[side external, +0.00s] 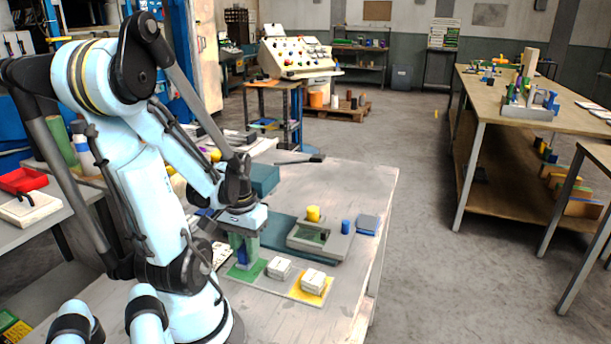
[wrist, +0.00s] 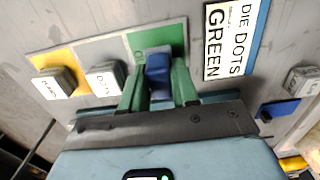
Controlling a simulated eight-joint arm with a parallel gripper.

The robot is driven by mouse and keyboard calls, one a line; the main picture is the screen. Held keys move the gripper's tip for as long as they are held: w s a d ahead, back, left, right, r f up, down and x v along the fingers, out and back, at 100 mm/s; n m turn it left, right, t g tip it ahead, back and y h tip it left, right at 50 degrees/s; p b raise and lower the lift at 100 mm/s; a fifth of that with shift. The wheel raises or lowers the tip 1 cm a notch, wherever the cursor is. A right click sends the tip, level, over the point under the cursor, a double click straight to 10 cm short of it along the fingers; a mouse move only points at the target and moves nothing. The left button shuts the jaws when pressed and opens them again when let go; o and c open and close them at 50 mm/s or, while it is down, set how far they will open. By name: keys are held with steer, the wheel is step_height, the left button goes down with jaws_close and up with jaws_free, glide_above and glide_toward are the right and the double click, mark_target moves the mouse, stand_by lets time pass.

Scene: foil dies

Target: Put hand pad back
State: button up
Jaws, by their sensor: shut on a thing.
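My gripper (side external: 243,262) points down over the green square at the front of the bench. In the wrist view its green fingers (wrist: 158,88) are closed on a blue block (wrist: 158,62), one on each side. The block is at or just above the green square (wrist: 172,32); I cannot tell if it touches. No label shows on the block, so I cannot tell if it is the hand pad.
White-topped blocks sit on the middle grey square (side external: 279,268) and the yellow square (side external: 325,292). A card reading "DIE DOTS GREEN" (wrist: 235,40) lies beside the green square. A yellow cylinder (side external: 313,213) and a blue cylinder (side external: 345,227) stand at the fixture. The bench's back right is clear.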

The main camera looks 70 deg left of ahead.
mark_target(245, 246)
steer(key=shift+f, duration=0.45)
steer(key=shift+f, duration=0.15)
steer(key=o, duration=0.9)
steer(key=shift+o, duration=0.2)
steer(key=shift+r, duration=6.1)
steer(key=w+d+m+t, duration=0.7)
steer(key=w+d+m, duration=0.2)
steer(key=w+d, duration=0.7)
steer(key=shift+w+d, duration=0.25)
steer(key=shift+d, duration=0.5)
steer(key=shift+f, duration=0.1)
